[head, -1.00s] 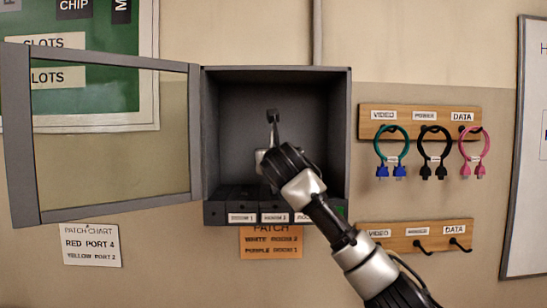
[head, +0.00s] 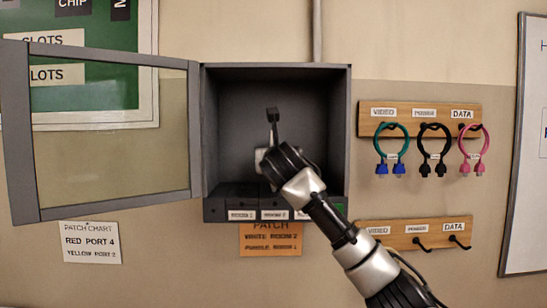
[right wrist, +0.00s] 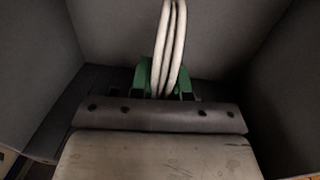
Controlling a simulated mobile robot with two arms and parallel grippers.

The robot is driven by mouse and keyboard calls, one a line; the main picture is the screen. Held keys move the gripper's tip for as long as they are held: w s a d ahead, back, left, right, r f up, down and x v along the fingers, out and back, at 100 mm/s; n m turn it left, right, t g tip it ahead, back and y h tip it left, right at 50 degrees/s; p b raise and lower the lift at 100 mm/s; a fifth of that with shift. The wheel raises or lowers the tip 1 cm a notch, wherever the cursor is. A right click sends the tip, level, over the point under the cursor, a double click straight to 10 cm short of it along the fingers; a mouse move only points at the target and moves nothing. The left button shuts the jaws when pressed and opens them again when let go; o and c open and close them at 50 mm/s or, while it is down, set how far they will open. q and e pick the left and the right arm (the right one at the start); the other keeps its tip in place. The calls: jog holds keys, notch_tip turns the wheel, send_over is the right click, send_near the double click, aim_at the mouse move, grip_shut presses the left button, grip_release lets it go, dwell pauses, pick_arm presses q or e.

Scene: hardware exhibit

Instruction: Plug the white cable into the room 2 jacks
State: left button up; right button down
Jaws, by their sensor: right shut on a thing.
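The white cable (right wrist: 168,45) shows in the right wrist view as a looped bundle with green plugs (right wrist: 185,82) at its lower end. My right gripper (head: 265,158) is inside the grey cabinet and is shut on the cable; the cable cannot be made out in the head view. The room 2 jacks are in the low dark row along the cabinet's bottom, above the label that reads room 2 (head: 274,214). My arm partly covers that row. Whether the plugs touch the jacks cannot be told. My left gripper is out of view.
The cabinet (head: 228,72) stands open, its glazed door (head: 18,130) swung left. An orange patch note (head: 270,240) hangs below. To the right, a wooden rack (head: 440,112) holds teal, black and pink cables, above a second rack (head: 395,240) with bare hooks.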

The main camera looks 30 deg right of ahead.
jog(key=shift+f, duration=0.25)
dwell(0.4)
jog(key=shift+c, duration=1.9)
grip_release()
jog(key=shift+b+v, duration=0.35)
jog(key=shift+v, duration=0.75)
jog(key=shift+b+v, duration=0.4)
jog(key=shift+v, duration=2.3)
jog(key=shift+f, duration=0.1)
